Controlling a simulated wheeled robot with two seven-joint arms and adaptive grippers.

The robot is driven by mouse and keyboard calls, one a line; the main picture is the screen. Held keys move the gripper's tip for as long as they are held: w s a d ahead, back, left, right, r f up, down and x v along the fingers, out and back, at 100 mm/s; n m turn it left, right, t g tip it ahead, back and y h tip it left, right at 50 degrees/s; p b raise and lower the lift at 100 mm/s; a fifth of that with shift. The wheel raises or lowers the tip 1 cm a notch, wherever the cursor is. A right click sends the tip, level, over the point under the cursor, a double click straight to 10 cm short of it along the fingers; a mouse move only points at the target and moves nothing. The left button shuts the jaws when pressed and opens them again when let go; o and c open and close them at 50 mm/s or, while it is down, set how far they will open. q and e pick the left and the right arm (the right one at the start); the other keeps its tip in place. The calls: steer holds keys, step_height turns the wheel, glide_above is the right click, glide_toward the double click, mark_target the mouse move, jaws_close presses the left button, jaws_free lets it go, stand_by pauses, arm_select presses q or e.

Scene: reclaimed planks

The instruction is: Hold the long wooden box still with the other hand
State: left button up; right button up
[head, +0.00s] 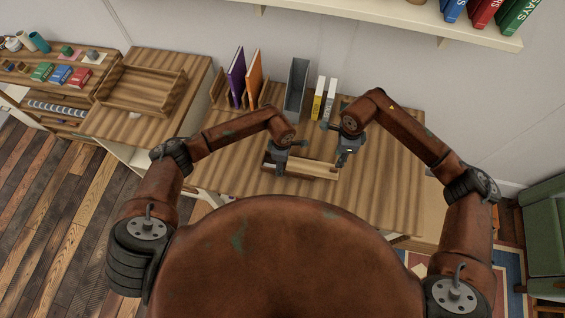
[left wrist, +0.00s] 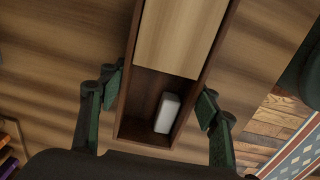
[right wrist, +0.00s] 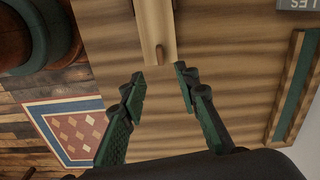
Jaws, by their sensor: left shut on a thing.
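The long wooden box (head: 318,177) lies on the table with its light sliding lid (left wrist: 178,35) part open. In the left wrist view, the dark box wall (left wrist: 126,113) surrounds an open end with a white rounded block (left wrist: 167,113) inside. My left gripper (left wrist: 160,92) is shut across that end, one finger on each side. My right gripper (right wrist: 160,88) is open and empty beside the box's other end. In the right wrist view, the light lid with a small raised grip (right wrist: 159,52) is just beyond its fingertips.
At the table's back stand a purple book (head: 237,78), an orange book (head: 254,79), a grey holder (head: 296,87) and yellow and white books. An empty wooden tray (head: 143,90) is on the left. The table right of the box is clear. A green chair (head: 543,235) stands at far right.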

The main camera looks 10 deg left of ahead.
steer(key=shift+c, duration=0.7)
steer(key=c, duration=0.3)
steer(key=shift+d+f, duration=0.1)
steer(key=shift+d, duration=0.1)
steer(key=shift+c, duration=0.8)
steer(key=d+y, duration=0.1)
steer(key=d, duration=0.2)
steer(key=d+m+y, duration=0.1)
steer(key=d, duration=0.3)
steer(key=d+y, duration=0.2)
steer(key=d, duration=0.2)
steer(key=shift+f, duration=0.2)
jaws_close()
steer(key=x, duration=0.9)
steer(key=a, duration=0.3)
steer(key=shift+a+f, duration=0.1)
steer(key=shift+f, duration=0.2)
steer(key=shift+a, duration=0.5)
